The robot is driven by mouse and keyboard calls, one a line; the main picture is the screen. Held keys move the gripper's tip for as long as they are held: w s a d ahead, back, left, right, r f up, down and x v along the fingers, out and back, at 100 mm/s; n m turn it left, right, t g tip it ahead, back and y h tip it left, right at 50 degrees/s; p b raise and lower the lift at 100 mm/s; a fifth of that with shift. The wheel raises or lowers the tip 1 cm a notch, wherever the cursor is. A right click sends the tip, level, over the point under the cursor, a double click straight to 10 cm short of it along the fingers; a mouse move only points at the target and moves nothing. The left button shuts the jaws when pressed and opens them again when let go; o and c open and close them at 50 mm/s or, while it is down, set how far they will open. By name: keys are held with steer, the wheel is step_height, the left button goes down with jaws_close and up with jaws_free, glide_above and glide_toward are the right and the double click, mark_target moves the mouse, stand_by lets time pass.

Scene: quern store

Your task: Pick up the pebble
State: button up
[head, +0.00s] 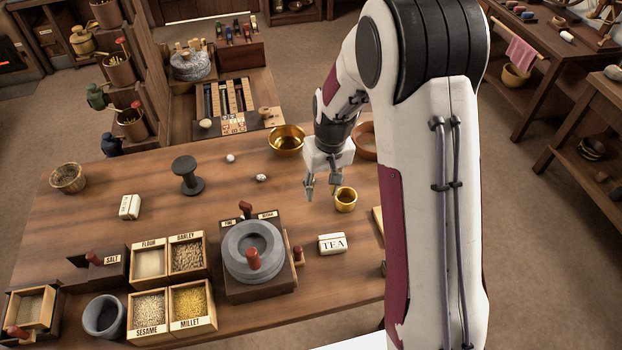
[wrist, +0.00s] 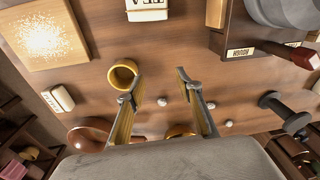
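A small pale, slightly speckled lump (head: 262,178), which looks like the pebble, lies on the wooden table left of my gripper in the head view. In the wrist view the pebble (wrist: 162,102) shows between my fingers, beyond them on the table. A second small whitish round thing (head: 230,158) lies further back and left; it also shows in the wrist view (wrist: 229,123). Both are too small to tell their material. My gripper (head: 321,190) is open and empty above the table; its two fingers (wrist: 158,86) stand apart in the wrist view.
A brass cup (head: 345,200) stands close right of my gripper. A brass bowl (head: 286,139) and clay bowl (head: 366,140) stand behind. A dark spool (head: 187,175) is at left; a stone quern (head: 252,250) and TEA box (head: 332,243) are in front. Bare wood surrounds the pebble.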

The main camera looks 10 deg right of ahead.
steer(key=shift+t, duration=0.4)
steer(key=w, duration=0.1)
steer(key=w+f, duration=0.1)
steer(key=w, duration=0.1)
steer(key=w+f, duration=0.1)
steer(key=w, duration=0.1)
steer(key=shift+w+f, duration=0.1)
steer(key=shift+f, duration=0.1)
steer(key=shift+n+t, duration=0.6)
steer(key=shift+t, duration=0.2)
steer(key=w, duration=0.1)
steer(key=w+r, duration=0.1)
steer(key=w, duration=0.1)
steer(key=shift+w+d+r, duration=0.15)
steer(key=shift+w+r, duration=0.1)
steer(key=shift+w, duration=0.15)
steer(key=shift+x, duration=1)
steer(key=shift+f, duration=0.3)
steer(key=shift+f, duration=0.15)
steer(key=shift+x, duration=2.5)
